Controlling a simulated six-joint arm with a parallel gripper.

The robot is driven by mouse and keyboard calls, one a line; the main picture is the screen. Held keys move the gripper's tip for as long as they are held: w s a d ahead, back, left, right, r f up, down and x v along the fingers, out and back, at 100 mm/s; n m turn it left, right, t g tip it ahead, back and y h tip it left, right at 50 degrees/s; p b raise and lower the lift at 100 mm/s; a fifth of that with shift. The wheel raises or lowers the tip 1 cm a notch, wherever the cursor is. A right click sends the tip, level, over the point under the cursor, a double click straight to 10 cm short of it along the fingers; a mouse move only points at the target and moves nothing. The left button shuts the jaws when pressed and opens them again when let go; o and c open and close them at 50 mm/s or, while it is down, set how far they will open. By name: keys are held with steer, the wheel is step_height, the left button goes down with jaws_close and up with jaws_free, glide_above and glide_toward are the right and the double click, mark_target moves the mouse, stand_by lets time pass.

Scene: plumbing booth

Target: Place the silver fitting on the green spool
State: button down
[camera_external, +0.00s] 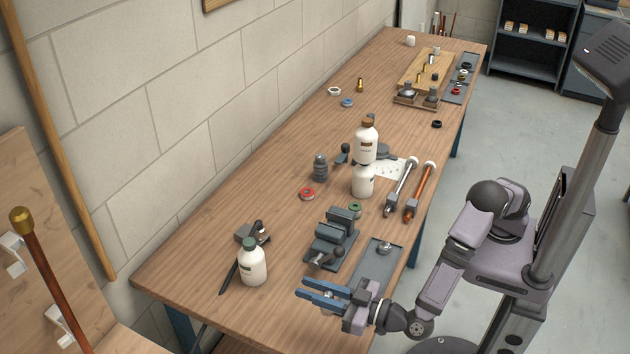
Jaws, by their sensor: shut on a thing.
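A green spool (355,208), a small ring lying flat, is on the bench just behind the grey vise. A silver fitting (385,247) shows on the grey tray (372,272) near the bench's front edge. My gripper (304,287) is over the near end of the bench, in front of the vise, its blue fingers pointing left. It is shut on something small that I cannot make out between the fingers. My gripper is well apart from the green spool.
The grey vise (331,240) stands between my gripper and the green spool. Another white bottle (251,265) is left of my gripper. Two pipes (402,187) lie to the right.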

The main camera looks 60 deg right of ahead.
steer(key=shift+w+r, duration=0.1)
steer(key=w+d+r+b, duration=0.3)
steer(key=w+d+b, duration=0.2)
steer(key=w+d, duration=0.45)
steer(key=w+d+r+m+h+b, duration=0.1)
steer(key=w+d+r+b, duration=0.15)
steer(key=d, duration=0.85)
steer(key=w+d+r+h+b, duration=0.1)
steer(key=w+d+b, duration=0.25)
steer(key=d, duration=0.75)
steer(key=s+d+f+m+h+b, duration=0.15)
steer(key=s+d+b, duration=0.4)
steer(key=d, duration=0.75)
step_height(320, 180, down, 11)
steer(key=b, duration=0.1)
steer(key=shift+r+y, duration=0.2)
steer(key=shift+y, duration=0.15)
steer(key=shift+s+d+f+n+b, duration=0.1)
steer(key=shift+f+n+b, duration=0.15)
steer(key=shift+b, duration=0.15)
steer(key=c, duration=1.6)
jaws_free()
